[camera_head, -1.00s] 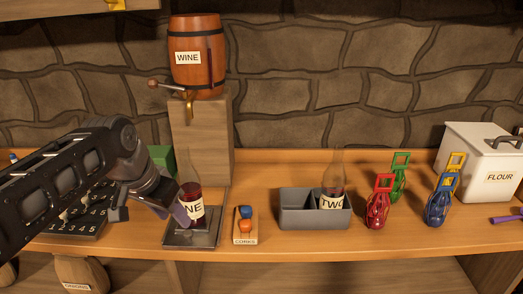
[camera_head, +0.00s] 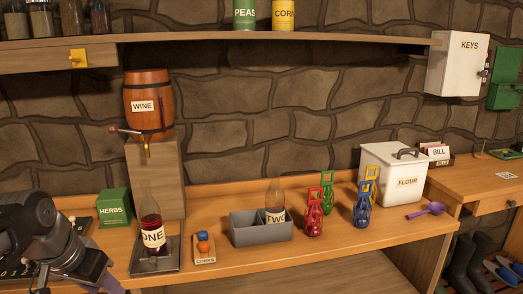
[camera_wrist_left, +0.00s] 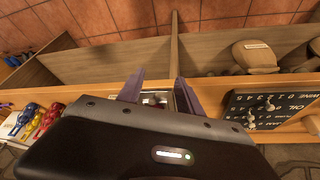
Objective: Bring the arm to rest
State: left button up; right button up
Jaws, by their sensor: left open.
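My left gripper (camera_head: 98,276) is at the lower left of the head view, beside the counter's front edge and apart from the bottle labelled ONE (camera_head: 152,230). That bottle stands upright on a dark metal tray (camera_head: 170,262), with dark red liquid inside. In the left wrist view my left gripper (camera_wrist_left: 157,92) has its two purple fingers spread, with nothing held between them. Part of the tray and a dark red shape show beyond the fingers there. My right gripper is in neither view.
On the counter (camera_head: 330,240) stand a grey two-slot holder (camera_head: 248,228) with bottle TWO (camera_head: 275,215), a corks block (camera_head: 204,255), coloured corkscrew-like items and a flour bin (camera_head: 385,182). The wine barrel (camera_head: 148,120) stands on a wooden block behind bottle ONE. A shelf (camera_head: 240,47) hangs above.

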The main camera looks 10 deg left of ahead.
pick_arm(q)
jog(key=w+d+f+n+t, duration=0.2)
jog(key=w+f+t, duration=0.1)
jog(key=w, duration=0.7)
jog(key=w+d+f+h+p, duration=0.1)
jog(key=d+f+p, duration=0.1)
jog(key=d+f, duration=0.4)
jog(key=w+d+f+h+p, duration=0.1)
jog(key=w+d+f+p, duration=0.15)
jog(key=f, duration=0.65)
jog(key=s+d+f+n+g+h+p, duration=0.1)
jog(key=s+d+f+g+p, duration=0.25)
jog(key=s+d+f, duration=0.85)
jog(key=s+d+f+g+p, duration=0.1)
jog(key=s+d+f, duration=0.2)
jog(key=s, duration=0.4)
jog(key=s+d+f+g+h+p, duration=0.1)
jog(key=s+d+f+g+p, duration=0.1)
jog(key=s, duration=0.5)
jog(key=shift+s+d+f+m, duration=0.3)
jog(key=shift+s+d+f, duration=0.1)
jog(key=shift+d+f, duration=0.15)
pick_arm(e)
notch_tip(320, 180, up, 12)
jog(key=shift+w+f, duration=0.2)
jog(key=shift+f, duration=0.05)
